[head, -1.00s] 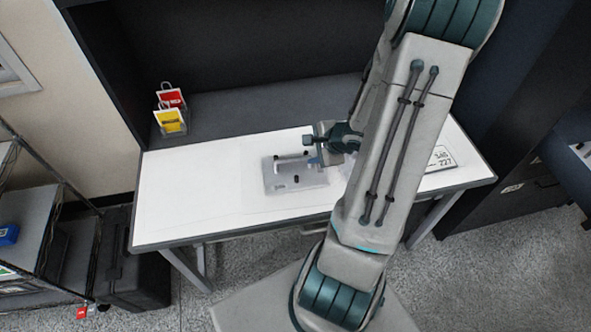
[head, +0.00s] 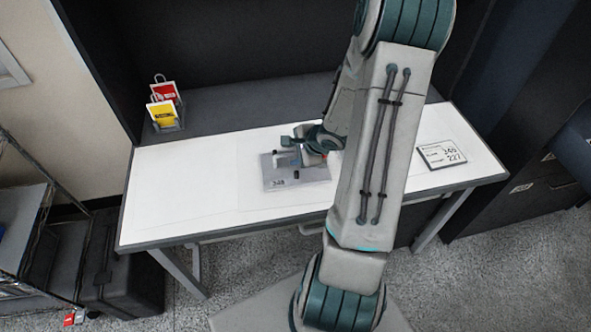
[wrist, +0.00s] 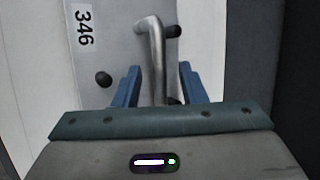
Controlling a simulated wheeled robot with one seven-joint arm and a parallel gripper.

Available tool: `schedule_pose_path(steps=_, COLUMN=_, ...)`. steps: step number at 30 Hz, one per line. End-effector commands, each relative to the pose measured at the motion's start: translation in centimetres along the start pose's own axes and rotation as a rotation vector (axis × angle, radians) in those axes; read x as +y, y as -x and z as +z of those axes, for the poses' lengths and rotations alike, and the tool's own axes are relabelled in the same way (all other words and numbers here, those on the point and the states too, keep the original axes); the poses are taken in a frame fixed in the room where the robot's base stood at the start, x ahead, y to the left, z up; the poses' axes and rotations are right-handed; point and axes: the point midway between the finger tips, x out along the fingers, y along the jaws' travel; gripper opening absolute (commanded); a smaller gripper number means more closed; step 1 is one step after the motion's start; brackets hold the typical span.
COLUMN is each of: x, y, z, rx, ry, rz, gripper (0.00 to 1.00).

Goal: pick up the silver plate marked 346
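The silver plate (head: 312,176) lies flat on the white table, and its 346 label shows at its front left. In the wrist view the plate (wrist: 115,45) carries the 346 label at upper left, a dark round knob and a bent metal handle (wrist: 154,50). My gripper (wrist: 155,78) is open, with one blue finger on each side of the handle and a visible gap to each. In the head view my gripper (head: 302,158) is over the back part of the plate, partly hidden by my wrist.
The white table (head: 190,190) is bare to the left of the plate. A sign with 346 and 227 (head: 446,154) lies at the table's right. Red and yellow cards (head: 163,113) stand in a wire holder on the dark ledge behind.

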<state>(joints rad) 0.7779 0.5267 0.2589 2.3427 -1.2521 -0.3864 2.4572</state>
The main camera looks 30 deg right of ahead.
Motion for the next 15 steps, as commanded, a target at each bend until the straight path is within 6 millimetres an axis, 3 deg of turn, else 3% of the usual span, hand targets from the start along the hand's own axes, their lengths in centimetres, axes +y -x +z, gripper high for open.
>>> schedule_pose_path(steps=2, x=0.14, y=-1.12, z=-0.04, rx=-0.001, ry=0.001, rz=0.000, gripper=0.38)
schedule_pose_path(steps=9, x=-0.04, y=-1.13, z=0.01, rx=0.001, ry=0.000, rz=0.000, gripper=0.38)
schedule_pose_path(steps=10, x=-0.04, y=-1.13, z=0.01, rx=0.001, ry=0.000, rz=0.000, gripper=0.35)
schedule_pose_path(steps=14, x=-0.03, y=-1.12, z=0.01, rx=0.000, ry=0.000, rz=0.000, gripper=0.00)
schedule_pose_path(steps=15, x=-0.03, y=-1.12, z=0.01, rx=0.000, ry=0.000, rz=0.000, gripper=0.00)
